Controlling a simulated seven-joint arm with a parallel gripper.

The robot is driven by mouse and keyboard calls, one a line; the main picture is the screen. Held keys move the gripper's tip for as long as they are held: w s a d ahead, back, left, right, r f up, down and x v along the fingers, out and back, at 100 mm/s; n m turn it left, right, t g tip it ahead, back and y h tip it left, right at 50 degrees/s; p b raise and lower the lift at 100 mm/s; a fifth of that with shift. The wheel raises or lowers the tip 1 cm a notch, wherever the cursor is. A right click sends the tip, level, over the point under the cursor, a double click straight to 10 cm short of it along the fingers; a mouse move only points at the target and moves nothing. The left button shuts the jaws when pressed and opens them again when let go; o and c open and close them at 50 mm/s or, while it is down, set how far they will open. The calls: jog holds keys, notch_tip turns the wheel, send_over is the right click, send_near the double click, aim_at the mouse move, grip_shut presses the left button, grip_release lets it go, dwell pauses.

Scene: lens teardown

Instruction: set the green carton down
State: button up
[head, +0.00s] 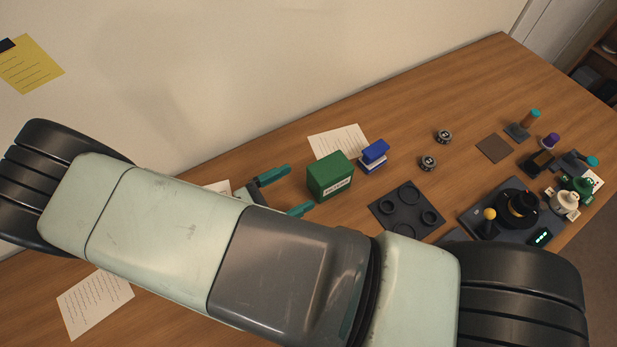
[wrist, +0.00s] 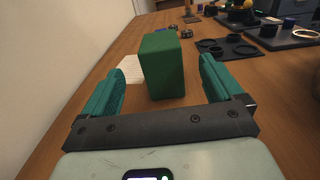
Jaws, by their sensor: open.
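The green carton (head: 330,176) stands upright on the wooden table in the head view, with a white label on its front. In the wrist view the carton (wrist: 162,66) stands just beyond and between the two teal fingers. My gripper (head: 288,190) is open, its fingers spread to the left of the carton in the head view. The gripper (wrist: 162,88) holds nothing in the wrist view, and a gap shows between each finger and the carton. The carton's far side is hidden.
A blue-and-white block (head: 373,155) stands close behind the carton, by a paper sheet (head: 338,140). A dark tray with round recesses (head: 405,209) lies to the right. Two small dark cylinders (head: 444,136) stand beyond. A dark fixture (head: 500,212) fills the right. The table's far middle is clear.

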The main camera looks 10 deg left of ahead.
jog(key=shift+s+a, duration=0.35)
jog(key=shift+w+r, duration=0.15)
jog(key=shift+r, duration=0.1)
jog(key=w+d+r+m+g+y, duration=0.25)
jog(key=r+m+g, duration=0.2)
jog(key=r, duration=0.25)
jog(key=w+d+r+m+g+y, duration=0.1)
jog(key=w+d+r+m+g, duration=0.1)
jog(key=d+r+m+g, duration=0.45)
jog(key=w+d+r+m+g+y, duration=0.15)
jog(key=r+m, duration=0.25)
jog(key=r, duration=0.5)
jog(key=s+d+r+m+t+y, duration=0.2)
jog(key=s+d+r+m+y, duration=0.2)
jog(key=r, duration=0.4)
jog(key=s+d+r+m+t+y, duration=0.3)
jog(key=s+d+r+m, duration=0.1)
jog(key=d+r+m, duration=0.3)
jog(key=shift+d+r+m+y, duration=0.35)
jog(key=shift+d+r, duration=0.35)
jog(key=shift+d, duration=0.4)
jog(key=shift+s, duration=0.1)
